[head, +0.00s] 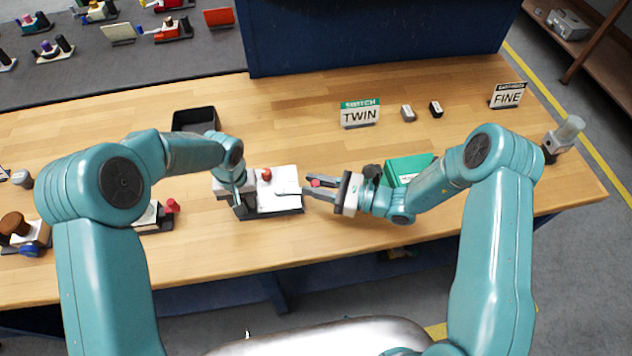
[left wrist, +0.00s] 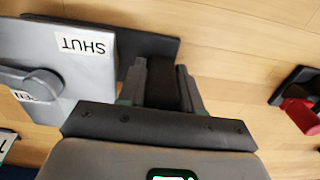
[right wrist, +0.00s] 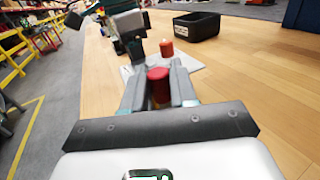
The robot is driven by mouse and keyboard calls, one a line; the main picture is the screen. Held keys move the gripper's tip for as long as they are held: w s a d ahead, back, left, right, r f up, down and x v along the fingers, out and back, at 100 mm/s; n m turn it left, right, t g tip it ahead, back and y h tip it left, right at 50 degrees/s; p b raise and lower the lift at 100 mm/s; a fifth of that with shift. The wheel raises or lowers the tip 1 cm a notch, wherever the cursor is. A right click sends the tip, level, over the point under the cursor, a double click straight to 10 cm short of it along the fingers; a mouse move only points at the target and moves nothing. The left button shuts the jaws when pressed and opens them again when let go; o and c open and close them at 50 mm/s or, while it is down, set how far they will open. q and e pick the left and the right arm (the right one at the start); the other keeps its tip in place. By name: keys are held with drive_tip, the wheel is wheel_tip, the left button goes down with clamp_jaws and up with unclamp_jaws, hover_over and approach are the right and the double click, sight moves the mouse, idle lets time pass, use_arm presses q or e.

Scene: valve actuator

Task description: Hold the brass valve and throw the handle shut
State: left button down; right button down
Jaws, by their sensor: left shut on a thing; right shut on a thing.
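The valve unit is a pale plate (head: 284,176) on a dark base (head: 272,212), with a grey handle (head: 289,189) reaching right. The left wrist view shows its "SHUT" label (left wrist: 84,45) and the handle's hub (left wrist: 44,84); the handle points away from that label. My left gripper (head: 240,203) is shut on a dark block (left wrist: 167,85) at the base's left side. My right gripper (head: 308,185) is shut on a red knob (right wrist: 158,74) at the handle's outer end. A brownish part shows just under the knob. No clearly brass body shows.
A red cylinder (head: 266,175) stands at the plate's back edge. A black bin (head: 195,118) is behind, a green box (head: 408,166) is right beyond my right wrist. "TWIN" (head: 360,113) and "FINE" (head: 507,95) signs stand farther back. Another red-knobbed unit (head: 155,216) is left.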

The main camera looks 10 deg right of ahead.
drive_tip(key=s+m+t+h, duration=0.1)
drive_tip(key=s+m+t, duration=0.1)
drive_tip(key=t, duration=0.1)
drive_tip(key=shift+a+h, duration=0.35)
drive_tip(key=shift+h, duration=0.05)
drive_tip(key=shift+s+a, duration=0.5)
drive_tip(key=shift+s, duration=0.4)
drive_tip(key=shift+s+a, duration=1)
drive_tip(key=shift+a, duration=0.1)
drive_tip(key=shift+s+a, duration=0.2)
drive_tip(key=shift+a, duration=0.3)
drive_tip(key=shift+s+a, duration=0.2)
drive_tip(key=shift+a, duration=0.25)
drive_tip(key=shift+s+a+m+t+h, duration=0.2)
drive_tip(key=shift+a+m+t+h, duration=0.5)
drive_tip(key=shift+m+t, duration=0.15)
drive_tip(key=shift+a+m+t+h, duration=0.55)
drive_tip(key=shift+m+t+h, duration=0.25)
drive_tip(key=shift+h, duration=0.2)
drive_tip(key=shift+a+m+t+h, duration=0.55)
drive_tip(key=shift+m+t+h, duration=0.2)
drive_tip(key=shift+h, duration=0.25)
drive_tip(key=c, duration=1)
unclamp_jaws()
drive_tip(key=shift+s+a, duration=0.1)
drive_tip(key=shift+c, duration=0.2)
